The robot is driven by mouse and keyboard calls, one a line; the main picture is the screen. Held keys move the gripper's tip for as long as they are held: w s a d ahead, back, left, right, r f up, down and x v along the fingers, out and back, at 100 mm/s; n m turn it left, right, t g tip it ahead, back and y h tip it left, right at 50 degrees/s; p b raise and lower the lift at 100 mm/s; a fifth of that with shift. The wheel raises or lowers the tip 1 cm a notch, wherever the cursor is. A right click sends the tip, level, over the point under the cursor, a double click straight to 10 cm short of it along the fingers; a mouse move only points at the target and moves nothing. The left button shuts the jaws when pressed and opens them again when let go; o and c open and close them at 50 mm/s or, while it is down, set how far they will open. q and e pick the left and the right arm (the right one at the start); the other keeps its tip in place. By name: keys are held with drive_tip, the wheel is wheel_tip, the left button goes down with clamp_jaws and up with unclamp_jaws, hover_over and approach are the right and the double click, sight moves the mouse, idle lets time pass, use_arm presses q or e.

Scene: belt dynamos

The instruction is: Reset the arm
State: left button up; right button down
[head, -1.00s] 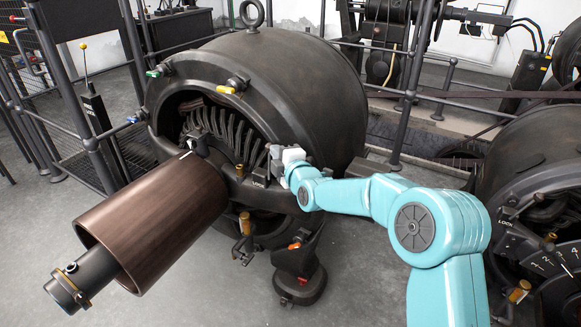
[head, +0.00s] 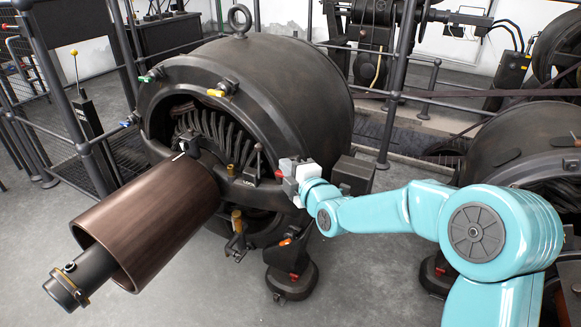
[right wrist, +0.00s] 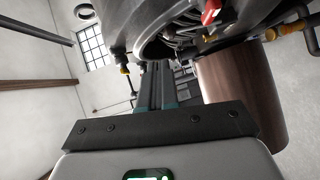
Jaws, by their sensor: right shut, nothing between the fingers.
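My right arm (head: 400,208) is teal and comes in from the lower right in the head view. Its pale gripper (head: 287,172) is beside the front right rim of the large dark dynamo (head: 290,90). In the right wrist view the gripper's two dark fingers (right wrist: 156,85) lie together with nothing between them. A small upright lever (head: 258,165) stands on the dynamo's rim, left of the gripper, with a gap between them. My left gripper is not in view.
A brown cylinder (head: 150,225) on a shaft sticks out at the front left; it also shows in the right wrist view (right wrist: 240,95). A second dynamo (head: 520,140) stands at the right. Railings (head: 395,90) run behind. Grey floor (head: 190,300) is open in front.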

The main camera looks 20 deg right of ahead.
drive_tip(key=shift+s+d, duration=0.1)
drive_tip(key=shift+s, duration=0.4)
